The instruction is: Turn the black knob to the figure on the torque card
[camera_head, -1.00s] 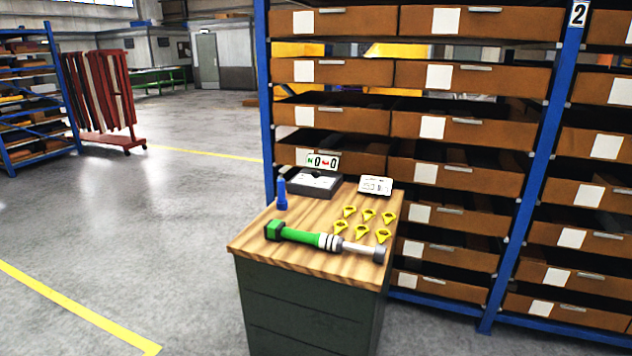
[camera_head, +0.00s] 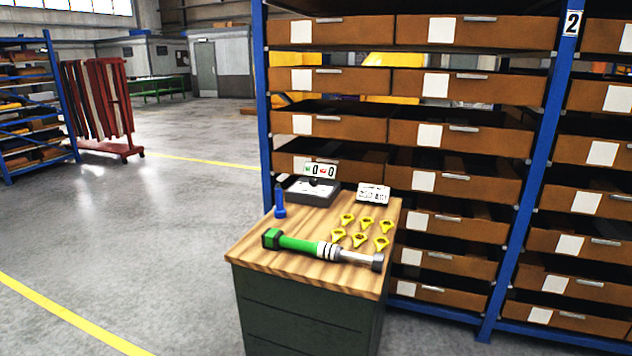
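A dark box (camera_head: 312,198) with a pale top panel stands at the back of a wood-topped cabinet (camera_head: 262,250). A small black knob (camera_head: 314,182) shows on it, in front of an upright display (camera_head: 320,170) that reads two zeros beside a green and a red mark. A white card (camera_head: 373,194) stands to its right; its print is too small to read. A green tool with a grey shaft (camera_head: 297,243), like a torque wrench, lies across the front of the top. My gripper is not in view.
A blue upright piece (camera_head: 280,203) and several yellow tags (camera_head: 359,239) are on the cabinet top. A blue rack with brown drawers (camera_head: 460,135) stands close behind and right. Open grey floor (camera_head: 130,230) lies left, with a red trolley (camera_head: 97,108) farther back.

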